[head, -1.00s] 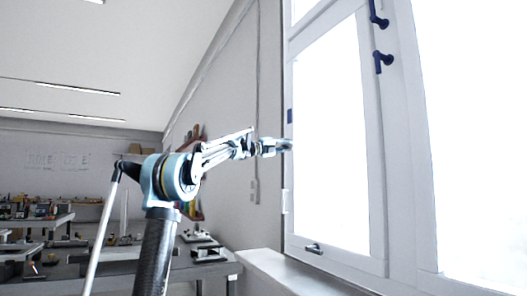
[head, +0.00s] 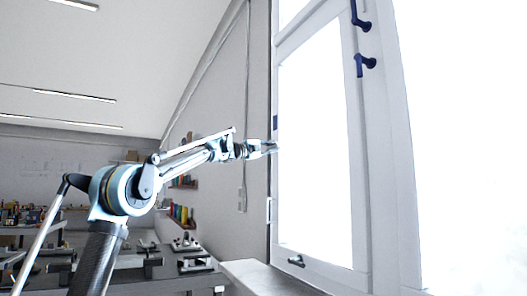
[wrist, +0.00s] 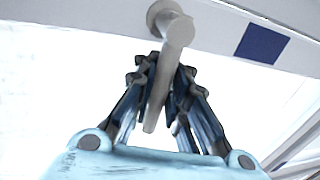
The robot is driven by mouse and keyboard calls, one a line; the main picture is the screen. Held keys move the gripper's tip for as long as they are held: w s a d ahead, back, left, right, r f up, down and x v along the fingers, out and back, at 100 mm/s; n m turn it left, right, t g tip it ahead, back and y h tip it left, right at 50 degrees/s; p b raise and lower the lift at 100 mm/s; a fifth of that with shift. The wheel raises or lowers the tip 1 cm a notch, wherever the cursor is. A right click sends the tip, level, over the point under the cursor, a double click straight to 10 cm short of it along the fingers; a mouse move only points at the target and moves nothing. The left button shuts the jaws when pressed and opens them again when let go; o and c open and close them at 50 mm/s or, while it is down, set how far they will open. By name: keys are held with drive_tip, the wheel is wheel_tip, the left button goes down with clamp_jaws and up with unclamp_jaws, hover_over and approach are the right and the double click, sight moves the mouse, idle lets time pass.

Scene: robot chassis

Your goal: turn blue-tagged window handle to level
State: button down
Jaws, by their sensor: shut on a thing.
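The blue-tagged window handle (wrist: 165,75) is a pale grey lever on the white window frame. In the wrist view its pivot is at the top and the lever runs down between my fingers. The square blue tag (wrist: 262,43) is on the frame to the right of the pivot. It also shows in the head view (head: 275,122), just above my gripper. My gripper (wrist: 163,75) is shut around the lever; in the head view (head: 275,147) it reaches the window's left frame. There the handle is too small to make out.
Two dark blue handles (head: 366,63) are on the window's right frame. A small dark handle (head: 296,261) is on the bottom frame. A white sill (head: 262,278) juts out below. Benches with tools (head: 190,262) stand at the back left.

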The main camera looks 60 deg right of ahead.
idle(0.4)
drive_tip(key=c, duration=1.6)
unclamp_jaws()
drive_tip(key=shift+f, duration=0.1)
drive_tip(key=v, duration=1.2)
